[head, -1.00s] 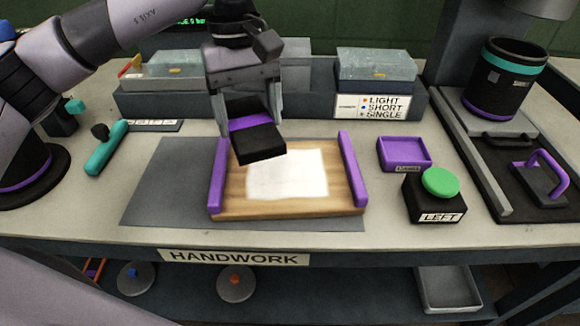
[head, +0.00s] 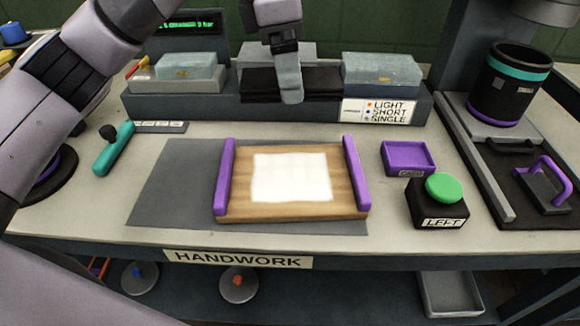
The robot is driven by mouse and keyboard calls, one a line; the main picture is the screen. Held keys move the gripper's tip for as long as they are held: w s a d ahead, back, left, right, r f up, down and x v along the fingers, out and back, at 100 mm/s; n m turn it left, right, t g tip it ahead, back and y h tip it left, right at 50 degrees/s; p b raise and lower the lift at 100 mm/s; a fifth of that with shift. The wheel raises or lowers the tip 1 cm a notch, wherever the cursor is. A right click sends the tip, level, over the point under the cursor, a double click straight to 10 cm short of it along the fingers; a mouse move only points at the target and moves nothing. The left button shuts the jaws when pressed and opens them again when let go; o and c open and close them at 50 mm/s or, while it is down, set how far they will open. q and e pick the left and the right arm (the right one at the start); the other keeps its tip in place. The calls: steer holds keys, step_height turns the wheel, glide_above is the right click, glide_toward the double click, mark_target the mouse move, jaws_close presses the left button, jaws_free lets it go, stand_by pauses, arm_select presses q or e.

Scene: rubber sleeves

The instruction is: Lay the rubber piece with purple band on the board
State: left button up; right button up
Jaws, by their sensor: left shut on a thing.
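The wooden board (head: 240,180) lies on a dark grey mat (head: 168,185) at the middle of the table. It has purple side rails and a white sheet (head: 292,178) on it, and no rubber piece lies on it. My left gripper (head: 290,95) is at the back, over the middle of the grey bin row, shut with a finger pointing down. A black rubber piece (head: 262,84) shows at its fingertips, on both sides of the finger. No purple band shows on it from here, and I cannot tell whether it touches the bin. My right gripper is not in view.
The bin row (head: 200,107) has clear-topped bins at left and right, and a LIGHT SHORT SINGLE label. A purple tray (head: 408,157), a green button (head: 444,187) and a dark cup (head: 505,85) stand right. A teal tool (head: 114,150) lies left. The table front is clear.

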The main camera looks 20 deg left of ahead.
mark_target(292, 176)
arm_select(q)
step_height(292, 176, down, 18)
steer(key=shift+r, duration=0.1)
stand_by(0.4)
steer(key=shift+f+b, duration=0.2)
steer(key=shift+b, duration=0.2)
steer(key=o, duration=1.2)
steer(key=shift+r, duration=0.15)
steer(key=shift+r+p, duration=0.2)
steer(key=shift+p, duration=0.1)
steer(key=r, duration=0.4)
steer(key=a+r, duration=0.1)
steer(key=r, duration=0.6)
steer(key=shift+s+a+r, duration=0.3)
steer(key=shift+a, duration=0.05)
